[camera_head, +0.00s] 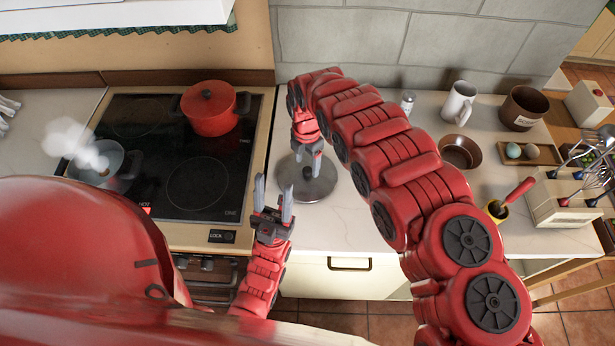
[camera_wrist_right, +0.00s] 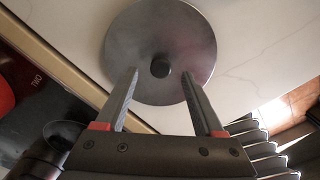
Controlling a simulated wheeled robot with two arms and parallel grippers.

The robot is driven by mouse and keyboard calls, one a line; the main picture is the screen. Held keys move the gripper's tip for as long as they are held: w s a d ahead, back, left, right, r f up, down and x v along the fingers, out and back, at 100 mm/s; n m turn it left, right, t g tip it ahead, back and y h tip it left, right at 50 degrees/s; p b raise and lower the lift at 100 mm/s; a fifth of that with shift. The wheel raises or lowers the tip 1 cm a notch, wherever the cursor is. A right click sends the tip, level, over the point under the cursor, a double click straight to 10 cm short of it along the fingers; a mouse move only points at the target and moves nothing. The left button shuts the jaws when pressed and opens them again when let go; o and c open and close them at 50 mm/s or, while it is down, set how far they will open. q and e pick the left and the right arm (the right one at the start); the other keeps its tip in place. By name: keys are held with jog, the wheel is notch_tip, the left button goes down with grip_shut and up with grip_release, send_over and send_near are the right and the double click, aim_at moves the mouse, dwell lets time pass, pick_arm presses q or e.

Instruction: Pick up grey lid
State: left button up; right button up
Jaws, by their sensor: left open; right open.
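The grey lid (camera_head: 318,188) is a round metal disc with a dark knob. It lies flat on the pale counter just right of the stove. My right gripper (camera_head: 308,162) is open above the lid, pointing down. In the right wrist view the lid (camera_wrist_right: 160,30) fills the upper middle, and its dark knob (camera_wrist_right: 160,66) appears between the tips of the open right gripper (camera_wrist_right: 160,75). I cannot tell the exact height gap. My left gripper (camera_head: 273,192) is open and empty, beside the stove's right edge, left of the lid.
A red pot (camera_head: 210,108) and a steaming saucepan (camera_head: 98,160) stand on the black stove (camera_head: 150,130). A white mug (camera_head: 459,102), a brown pot (camera_head: 523,107) and a brown bowl (camera_head: 460,151) stand at the right. The counter around the lid is clear.

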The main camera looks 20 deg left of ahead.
aim_at(308, 174)
notch_tip(308, 174, down, 3)
jog(key=shift+r+b, duration=0.1)
jog(key=shift+b, duration=0.35)
jog(key=shift+r, duration=0.1)
grip_shut()
